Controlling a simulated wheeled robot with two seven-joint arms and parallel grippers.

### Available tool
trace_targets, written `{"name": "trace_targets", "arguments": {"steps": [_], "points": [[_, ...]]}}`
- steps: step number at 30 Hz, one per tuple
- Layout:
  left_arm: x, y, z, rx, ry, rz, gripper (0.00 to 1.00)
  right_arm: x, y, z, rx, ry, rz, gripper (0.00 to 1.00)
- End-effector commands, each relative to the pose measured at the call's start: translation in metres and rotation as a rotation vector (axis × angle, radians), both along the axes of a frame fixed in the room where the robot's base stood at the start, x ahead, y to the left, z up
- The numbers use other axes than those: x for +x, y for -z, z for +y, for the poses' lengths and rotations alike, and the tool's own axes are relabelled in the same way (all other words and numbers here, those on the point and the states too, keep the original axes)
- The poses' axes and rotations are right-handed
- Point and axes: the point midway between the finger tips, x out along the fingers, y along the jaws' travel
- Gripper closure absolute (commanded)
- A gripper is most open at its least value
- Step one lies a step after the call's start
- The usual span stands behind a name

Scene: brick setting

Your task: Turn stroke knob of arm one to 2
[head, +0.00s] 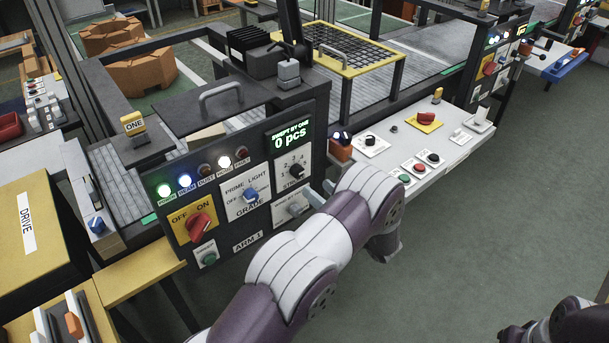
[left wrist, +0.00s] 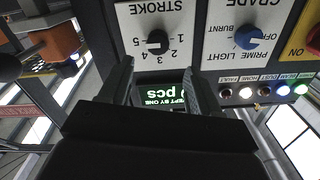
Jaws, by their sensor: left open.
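The black stroke knob (head: 296,171) sits on the upright ARM 1 panel, below the green "0 pcs" display (head: 289,134). It also shows in the left wrist view, on its white STROKE plate (left wrist: 140,18), as a dark round knob (left wrist: 157,41). The plate appears upside down there, with numbers around the knob. I cannot tell which number it points at. My left gripper (left wrist: 160,68) is open and empty, its fingers apart in front of the panel, close to the knob but not visibly gripping it. In the head view my left arm hides most of that gripper.
The blue grade knob (head: 251,196) and red on/off knob (head: 199,224) share the panel. A grey switch (head: 296,207) lies just below the stroke plate. A white control desk (head: 450,140) with several buttons stands to the right. Floor at the right is clear.

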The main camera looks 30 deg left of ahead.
Motion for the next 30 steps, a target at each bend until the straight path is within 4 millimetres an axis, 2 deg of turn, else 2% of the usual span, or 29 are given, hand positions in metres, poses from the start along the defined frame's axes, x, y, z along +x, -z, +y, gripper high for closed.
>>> {"name": "trace_targets", "arguments": {"steps": [3, 9, 19, 20, 24, 25, 30], "points": [[0.011, -0.002, 0.029, -0.001, -0.004, 0.0, 0.37, 0.0, -0.007, 0.0, 0.0, 0.0, 0.0, 0.57], [0.024, -0.001, 0.058, -0.001, 0.001, -0.001, 0.37, 0.0, -0.011, 0.0, 0.0, 0.0, 0.0, 0.57], [0.027, 0.0, 0.065, -0.002, 0.003, 0.0, 0.37, 0.0, -0.011, 0.0, 0.0, 0.0, 0.0, 0.57], [0.027, 0.0, 0.065, -0.002, 0.003, -0.001, 0.41, 0.0, -0.011, 0.0, 0.0, 0.0, 0.0, 0.57], [0.027, 0.0, 0.065, -0.002, 0.003, -0.001, 0.86, 0.0, -0.011, 0.0, 0.0, 0.0, 0.0, 0.57], [0.027, 0.0, 0.065, -0.002, 0.003, -0.001, 0.94, 0.0, -0.011, 0.0, 0.0, 0.0, 0.0, 0.57], [0.027, 0.0, 0.065, -0.003, 0.003, -0.005, 0.94, 0.0, -0.011, 0.0, 0.0, 0.0, 0.0, 0.57]]}}
